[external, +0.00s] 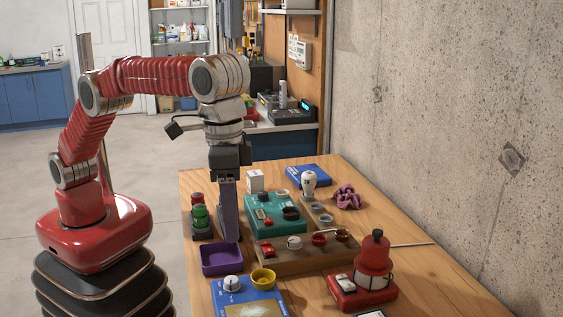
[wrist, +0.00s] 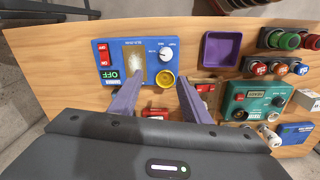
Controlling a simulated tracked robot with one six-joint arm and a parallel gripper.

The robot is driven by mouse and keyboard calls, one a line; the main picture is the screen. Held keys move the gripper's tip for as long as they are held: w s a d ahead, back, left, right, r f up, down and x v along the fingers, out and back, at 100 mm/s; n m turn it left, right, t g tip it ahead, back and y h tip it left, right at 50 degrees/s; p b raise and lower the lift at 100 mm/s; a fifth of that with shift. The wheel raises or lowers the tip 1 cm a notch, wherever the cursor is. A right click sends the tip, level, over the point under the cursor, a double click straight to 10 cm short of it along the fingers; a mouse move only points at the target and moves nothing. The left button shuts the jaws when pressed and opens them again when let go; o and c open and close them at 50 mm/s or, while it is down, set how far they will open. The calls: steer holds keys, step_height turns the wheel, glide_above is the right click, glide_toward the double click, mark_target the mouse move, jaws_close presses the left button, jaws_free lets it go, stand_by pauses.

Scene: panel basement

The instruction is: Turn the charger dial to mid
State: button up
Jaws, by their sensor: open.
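I take this to be the charger; the dial's pointer is too small to read. My gripper (wrist: 161,78) is open and empty, its purple fingers apart. In the external view my gripper (external: 229,239) points down just behind the purple tray, apart from the dial.
A yellow cup (wrist: 163,79) sits close beside the dial, between my fingertips in the wrist view. A purple tray (wrist: 205,60), a teal panel (wrist: 235,89) and several red and green buttons stand near. A red beacon (external: 374,253) stands at the right.

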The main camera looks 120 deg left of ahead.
mark_target(232, 279)
steer(key=shift+s+a+r+n+g, duration=0.1)
steer(key=shift+s+n+g, duration=0.2)
steer(key=shift+s+n, duration=0.3)
step_height(232, 279, down, 14)
steer(key=shift+r, duration=0.1)
stand_by(0.7)
steer(key=shift+c, duration=0.4)
steer(key=c, duration=1)
steer(key=shift+o, duration=0.2)
